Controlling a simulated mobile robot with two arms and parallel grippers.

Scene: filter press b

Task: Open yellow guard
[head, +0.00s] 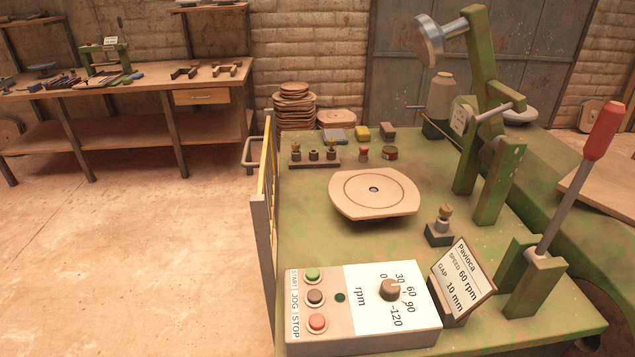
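The yellow guard (267,168) stands upright along the left edge of the green machine table (300,215). I see it nearly edge-on, as a narrow yellow frame with dark gaps. A grey post (262,240) stands at its near end. A pale grey bar handle (247,158) sticks out to the left near the guard's far end. The guard's face and any hinge or latch cannot be made out from this angle. Neither of my grippers shows in the head view.
The table carries a round plate (374,193), a control box (365,300) with buttons and a dial, a sign (463,283), a red-handled lever (580,175) and a tall green arm (484,70). The floor (130,250) left of the guard is clear. A workbench (120,90) stands behind.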

